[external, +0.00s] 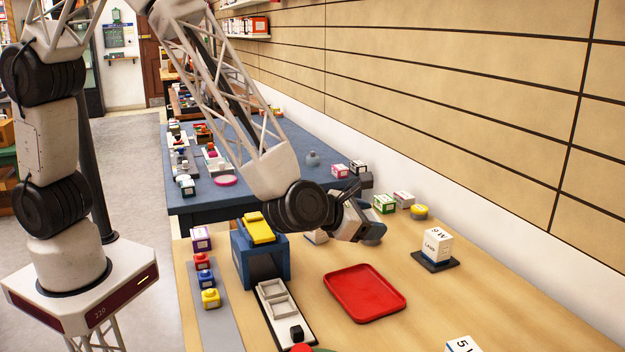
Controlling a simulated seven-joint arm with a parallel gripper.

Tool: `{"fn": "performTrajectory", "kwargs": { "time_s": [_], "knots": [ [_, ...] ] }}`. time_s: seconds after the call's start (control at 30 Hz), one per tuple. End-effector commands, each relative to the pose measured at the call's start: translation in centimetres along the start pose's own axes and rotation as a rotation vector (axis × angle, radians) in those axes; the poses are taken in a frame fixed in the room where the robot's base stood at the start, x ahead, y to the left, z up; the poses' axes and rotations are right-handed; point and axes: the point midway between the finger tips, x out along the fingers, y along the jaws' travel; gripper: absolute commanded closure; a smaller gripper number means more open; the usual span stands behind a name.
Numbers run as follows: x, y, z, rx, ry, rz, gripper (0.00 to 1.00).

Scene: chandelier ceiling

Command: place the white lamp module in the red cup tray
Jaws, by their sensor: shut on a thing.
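A white lamp module (437,243), a block marked "9 W" and "LAMP", stands upright on a dark square base at the right of the table. Another white block (462,345) marked "5" is cut off at the bottom edge. The red tray (365,293) lies flat and empty in the middle of the table. My gripper (366,212) is above the table, behind the tray and left of the "9 W" module. It is shut on a grey rounded thing (375,232), mostly hidden by the fingers; I cannot tell what it is.
A blue box (261,262) with a yellow top stands left of the tray, near a switch panel (284,313). Small coloured blocks line a grey strip at the left. Green, white and yellow items sit by the wall. The table between tray and "9 W" module is clear.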

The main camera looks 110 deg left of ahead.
Motion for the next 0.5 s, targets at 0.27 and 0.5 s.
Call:
{"fn": "performTrajectory", "kwargs": {
  "time_s": [0.27, 0.5],
  "knots": [
    [-0.1, -0.1, 0.0, -0.003, 0.0, -0.001, 0.66],
    [-1.6, -1.4, -0.2, -0.062, -0.003, -0.022, 0.66]
  ]
}}
